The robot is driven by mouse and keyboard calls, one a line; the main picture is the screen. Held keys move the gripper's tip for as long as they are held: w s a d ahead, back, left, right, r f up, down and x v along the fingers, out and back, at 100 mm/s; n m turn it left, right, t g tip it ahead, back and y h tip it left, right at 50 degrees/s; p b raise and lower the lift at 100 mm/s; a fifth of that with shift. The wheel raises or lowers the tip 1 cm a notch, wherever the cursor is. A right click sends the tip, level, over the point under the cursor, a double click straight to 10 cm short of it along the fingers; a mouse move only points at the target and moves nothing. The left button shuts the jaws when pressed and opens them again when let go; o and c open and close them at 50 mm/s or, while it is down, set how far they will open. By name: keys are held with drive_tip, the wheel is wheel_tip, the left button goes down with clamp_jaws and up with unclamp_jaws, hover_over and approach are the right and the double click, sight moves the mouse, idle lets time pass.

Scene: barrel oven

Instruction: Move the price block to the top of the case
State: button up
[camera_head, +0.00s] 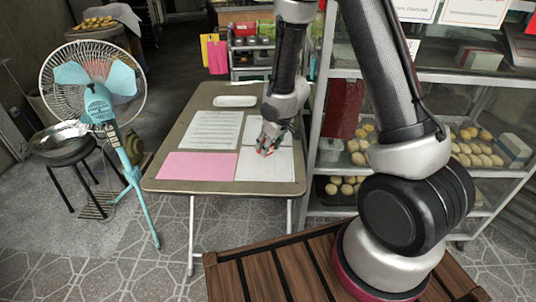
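My gripper (270,142) points down low over the folding table, above the white sheets at its right side. A small red and pale thing (266,152) shows at its fingertips; it may be the price block, but it is too small to tell. I cannot tell whether the fingers are closed on it or whether it touches the table. The glass display case (330,110) stands on the right, with trays of buns on its shelves. Part of its top shows at the upper right, with paper signs (475,12) there. My arm hides part of the case.
The folding table (165,150) holds a pink sheet (197,166), a printed sheet (214,130) and a white dish (235,101). A teal fan (98,100) and a stool with a metal bowl (60,142) stand left. The case's frame is close to my arm.

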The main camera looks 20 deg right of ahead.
sight(270, 151)
drive_tip(key=shift+f, duration=2.1)
drive_tip(key=shift+f, duration=0.1)
drive_tip(key=o, duration=1)
